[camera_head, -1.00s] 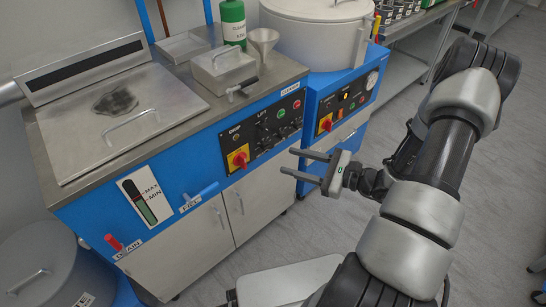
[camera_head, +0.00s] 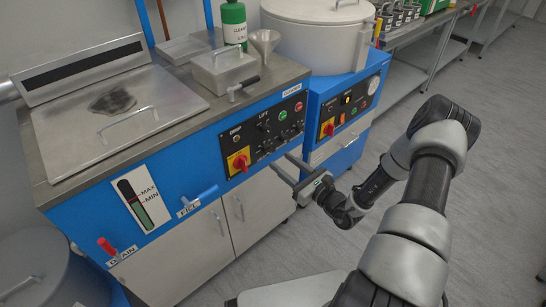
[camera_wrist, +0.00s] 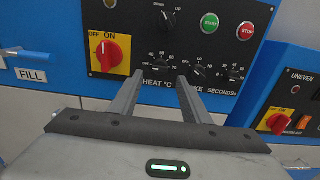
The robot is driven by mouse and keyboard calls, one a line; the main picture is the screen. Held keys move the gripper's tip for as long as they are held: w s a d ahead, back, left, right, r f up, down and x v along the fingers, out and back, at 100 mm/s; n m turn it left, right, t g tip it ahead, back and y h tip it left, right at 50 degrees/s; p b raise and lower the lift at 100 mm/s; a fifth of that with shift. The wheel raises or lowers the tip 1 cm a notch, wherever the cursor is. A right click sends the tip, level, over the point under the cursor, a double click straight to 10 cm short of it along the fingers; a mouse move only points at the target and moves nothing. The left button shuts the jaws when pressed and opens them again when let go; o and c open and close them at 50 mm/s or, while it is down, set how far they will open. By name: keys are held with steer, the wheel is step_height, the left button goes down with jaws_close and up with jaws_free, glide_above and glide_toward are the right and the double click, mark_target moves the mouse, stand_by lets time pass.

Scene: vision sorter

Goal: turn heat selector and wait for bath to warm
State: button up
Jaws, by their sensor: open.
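The heat selector is a small black knob (camera_wrist: 160,67) in the wrist view, above the label HEAT °C with a scale of about 40 to 70. Its exact setting is too small to read. My gripper (camera_wrist: 162,77) is open, its two fingers pointing at the panel just below and either side of this knob; contact cannot be told. In the head view my gripper (camera_head: 281,161) is at the lower edge of the black control panel (camera_head: 279,124). The bath is the blue unit's tank under a closed steel lid (camera_head: 75,135) with a handle.
A red rotary switch (camera_wrist: 112,52) on a yellow plate is left of the heat knob. More black knobs (camera_wrist: 200,71), a green button (camera_wrist: 209,22) and a red button (camera_wrist: 245,30) share the panel. A blue FILL lever (camera_head: 203,195) sticks out to the left.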

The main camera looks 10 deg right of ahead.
mark_target(267, 150)
steer(key=x, duration=0.5)
steer(key=shift+w+a+b, duration=0.2)
steer(key=shift+w+b, duration=0.1)
steer(key=shift+b, duration=0.1)
steer(key=c, duration=1)
steer(key=shift+c, duration=0.2)
